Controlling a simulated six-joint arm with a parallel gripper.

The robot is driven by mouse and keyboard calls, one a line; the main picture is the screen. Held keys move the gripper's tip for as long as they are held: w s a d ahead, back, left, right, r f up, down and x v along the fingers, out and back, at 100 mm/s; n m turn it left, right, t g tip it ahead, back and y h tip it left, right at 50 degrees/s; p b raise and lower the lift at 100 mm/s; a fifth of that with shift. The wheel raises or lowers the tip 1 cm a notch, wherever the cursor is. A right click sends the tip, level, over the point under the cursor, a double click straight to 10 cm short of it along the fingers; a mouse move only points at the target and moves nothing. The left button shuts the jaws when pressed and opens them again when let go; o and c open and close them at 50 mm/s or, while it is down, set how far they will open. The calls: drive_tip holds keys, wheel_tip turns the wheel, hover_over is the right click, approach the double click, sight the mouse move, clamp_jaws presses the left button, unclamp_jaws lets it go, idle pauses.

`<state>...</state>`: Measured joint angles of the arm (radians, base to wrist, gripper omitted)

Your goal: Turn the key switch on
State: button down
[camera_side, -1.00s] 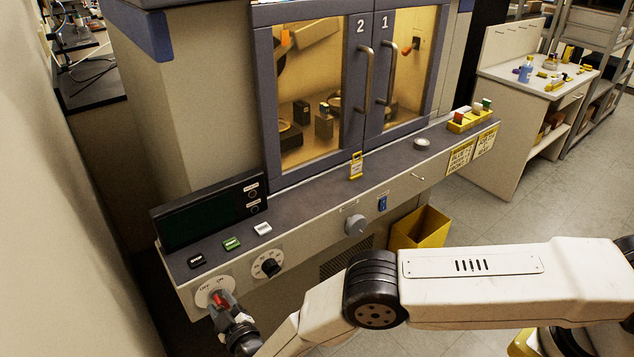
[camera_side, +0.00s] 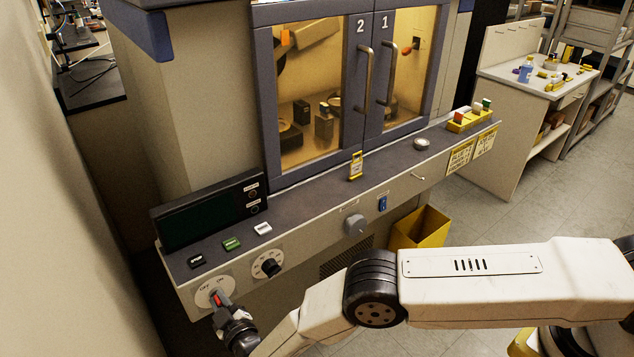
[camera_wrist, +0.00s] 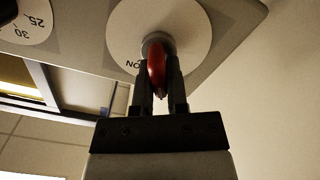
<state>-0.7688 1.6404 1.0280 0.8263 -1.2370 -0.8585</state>
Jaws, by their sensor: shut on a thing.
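The key switch (camera_side: 204,297) is a round white plate marked OFF and ON at the front left of the machine's panel. Its red key (camera_side: 216,300) sits in the middle of the plate. My gripper (camera_side: 218,302) is shut on the red key, with the dark fingers close to the plate. In the wrist view, the red key (camera_wrist: 156,68) shows between the two fingers (camera_wrist: 158,78), one on each side. The ON mark shows beside the left finger on the plate (camera_wrist: 192,25). The OFF mark cannot be made out in the wrist view.
A black knob on a numbered dial (camera_side: 268,265) is just right of the key switch. Black, green and white buttons (camera_side: 231,244) sit on the ledge above. A grey knob (camera_side: 355,224) and blue rocker switch (camera_side: 382,203) are farther right. A wall (camera_side: 50,200) stands at left.

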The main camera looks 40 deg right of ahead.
drive_tip(key=shift+m, duration=0.4)
drive_tip(key=m, duration=0.5)
drive_tip(key=shift+d, duration=0.2)
drive_tip(key=m, duration=0.6)
drive_tip(key=shift+d, duration=0.2)
drive_tip(key=c, duration=0.6)
unclamp_jaws()
drive_tip(key=shift+c, duration=0.2)
drive_tip(key=shift+s, duration=0.15)
drive_tip(key=s, duration=0.7)
drive_tip(key=shift+s, duration=0.25)
